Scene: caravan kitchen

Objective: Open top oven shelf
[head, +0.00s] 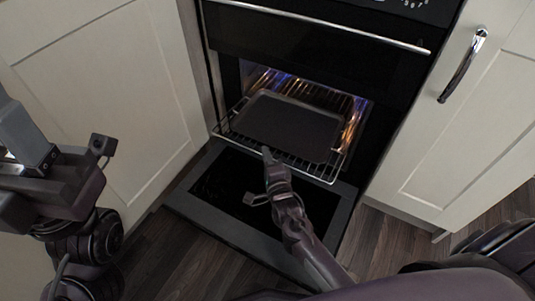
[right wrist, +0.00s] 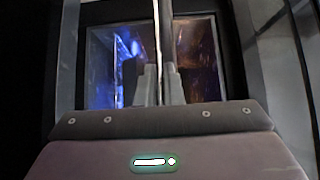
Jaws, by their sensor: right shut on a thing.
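The oven's wire shelf (head: 322,172) juts out of the lit oven cavity, over the lowered door. A dark rectangular baking tray (head: 287,127) rests on it. My right gripper (head: 266,154) is at the shelf's front rail, left of its middle, and is shut on it. In the right wrist view, the right gripper's two fingers (right wrist: 157,86) are close together on a thin edge, with the glowing cavity behind. My left gripper (head: 25,135) is at the far left, away from the oven; its fingertips do not show clearly.
The oven door (head: 180,202) is folded down flat, low in front of the cavity, under my right arm. A closed upper compartment with a long metal handle (head: 320,24) is above. Cream cupboards (head: 110,90) stand on both sides. Dark wooden floor (head: 395,245) is clear at right.

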